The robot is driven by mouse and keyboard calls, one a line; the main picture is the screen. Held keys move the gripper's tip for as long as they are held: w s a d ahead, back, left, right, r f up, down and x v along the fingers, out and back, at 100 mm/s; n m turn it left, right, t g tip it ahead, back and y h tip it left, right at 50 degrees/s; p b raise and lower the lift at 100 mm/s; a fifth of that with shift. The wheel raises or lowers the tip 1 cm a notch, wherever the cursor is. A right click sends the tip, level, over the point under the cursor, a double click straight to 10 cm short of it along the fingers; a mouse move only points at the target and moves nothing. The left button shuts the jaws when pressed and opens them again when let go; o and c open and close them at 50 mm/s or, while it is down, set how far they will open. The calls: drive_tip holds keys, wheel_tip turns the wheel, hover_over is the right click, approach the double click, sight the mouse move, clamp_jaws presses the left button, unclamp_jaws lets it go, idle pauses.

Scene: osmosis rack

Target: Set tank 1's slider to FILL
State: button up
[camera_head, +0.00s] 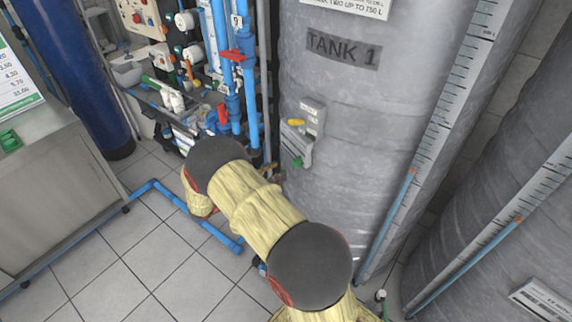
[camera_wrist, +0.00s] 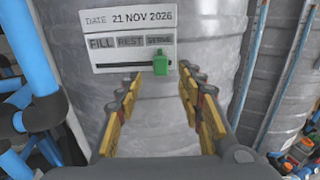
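In the wrist view, a white plate (camera_wrist: 112,20) on the grey tank reads DATE 21 NOV 2026, with FILL, REST and SERVE labels above a dark horizontal slot. The green slider (camera_wrist: 161,63) sits at the slot's right end, under SERVE. My gripper (camera_wrist: 160,84) is open, with its yellow-sided fingers left and right below the slider. Nothing is held between them. In the head view, tank 1 (camera_head: 350,90) stands right of my arm, its name printed near the top. My gripper is mostly hidden behind my arm there.
A fitting with a yellow part (camera_head: 296,122) and a green part is on tank 1's front. Blue pipes (camera_head: 228,70) with a red valve stand left of the tank. A second tank (camera_head: 500,200) is at right. Tiled floor (camera_head: 130,245) is clear at lower left.

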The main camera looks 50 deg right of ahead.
sight(294, 163)
drive_tip(key=b+x, duration=0.2)
drive_tip(key=x, duration=0.5)
drive_tip(key=shift+s+d, duration=0.15)
drive_tip(key=shift+d, duration=0.15)
clamp_jaws()
idle(0.7)
